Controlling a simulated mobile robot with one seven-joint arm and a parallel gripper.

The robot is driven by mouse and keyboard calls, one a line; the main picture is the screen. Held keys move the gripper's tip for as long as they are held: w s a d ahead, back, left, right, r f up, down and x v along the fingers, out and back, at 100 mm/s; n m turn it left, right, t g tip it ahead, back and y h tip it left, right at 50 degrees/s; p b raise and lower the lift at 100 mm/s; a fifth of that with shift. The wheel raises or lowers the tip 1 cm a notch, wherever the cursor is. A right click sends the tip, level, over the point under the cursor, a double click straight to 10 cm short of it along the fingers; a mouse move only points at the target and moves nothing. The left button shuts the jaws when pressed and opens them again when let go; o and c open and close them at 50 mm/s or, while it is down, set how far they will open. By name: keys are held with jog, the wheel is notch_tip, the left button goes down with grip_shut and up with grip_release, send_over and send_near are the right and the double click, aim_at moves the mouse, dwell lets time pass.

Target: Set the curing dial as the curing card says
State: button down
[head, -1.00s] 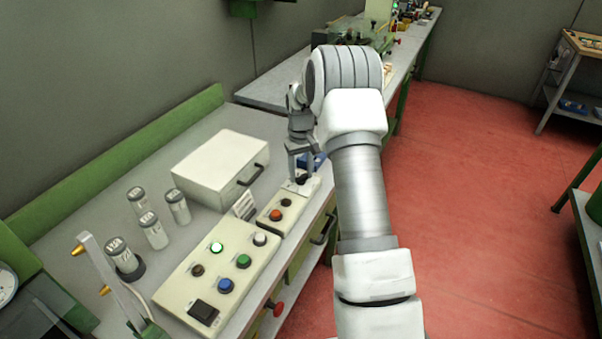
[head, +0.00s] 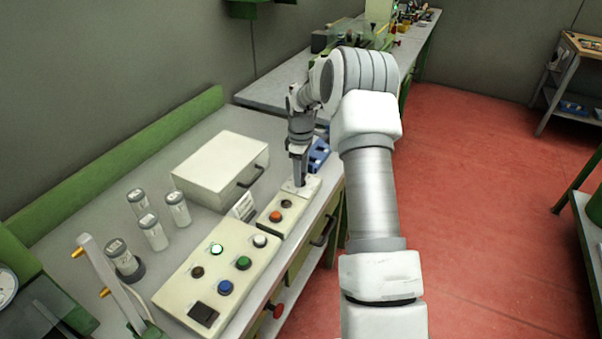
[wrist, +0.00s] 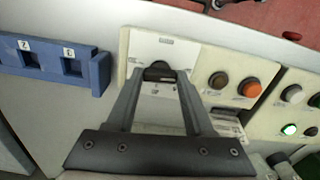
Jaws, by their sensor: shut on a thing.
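The curing dial (wrist: 160,70) is a dark knob on a white plate at the end of a small cream control box. In the wrist view my gripper (wrist: 160,80) is shut on it, with a finger on each side. In the head view my gripper (head: 299,182) points down at the box's far end and hides the dial. A small white card (head: 244,206) stands beside the box; its writing is too small to read, and I cannot tell whether it is the curing card. The marks around the dial are also too small to read.
The small box has an orange button (head: 276,216) and a dark one. A larger panel (head: 180,290) with several buttons, one lit green, lies nearer. A white case (head: 220,165), several labelled jars (head: 153,232) and a blue numbered holder (wrist: 45,62) stand around.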

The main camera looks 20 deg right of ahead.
jog(key=shift+r+n, duration=0.1)
jog(key=shift+n, duration=0.4)
jog(key=shift+c, duration=1.4)
grip_release()
notch_tip(320, 180, up, 17)
jog(key=shift+r+p, duration=0.2)
jog(key=shift+p, duration=0.1)
